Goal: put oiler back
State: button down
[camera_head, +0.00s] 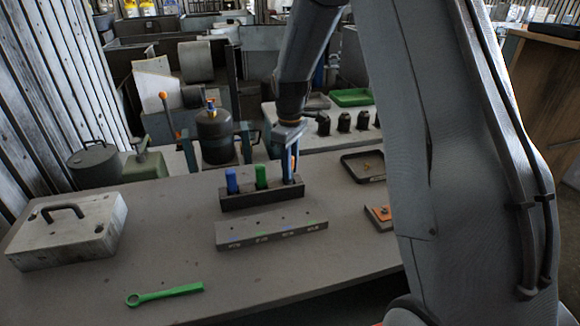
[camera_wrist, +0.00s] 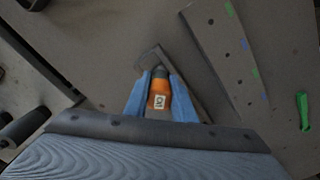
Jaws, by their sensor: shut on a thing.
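My gripper (camera_head: 291,166) points down at the right end of a dark rack (camera_head: 262,199) on the bench. Its blue fingers (camera_wrist: 160,98) are shut on an orange piece with a small white label (camera_wrist: 159,101), which I take to be the oiler. In the head view the fingers mostly hide it. A blue piece (camera_head: 231,181) and a green piece (camera_head: 261,177) stand upright in the rack, left of my gripper. I cannot tell whether the held piece is seated in the rack or just above it.
A grey bar (camera_head: 272,235) with coloured marks lies in front of the rack. A green wrench (camera_head: 165,294) and a grey box with a handle (camera_head: 68,230) are to the left. A dark tray (camera_head: 364,166) is to the right. The bench front is mostly clear.

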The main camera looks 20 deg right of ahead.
jog(key=c, duration=1.4)
grip_release()
jog(key=shift+o, duration=0.3)
jog(key=o, duration=0.4)
jog(key=shift+r, duration=0.1)
jog(key=shift+r+p, duration=2.55)
jog(key=shift+r, duration=1.4)
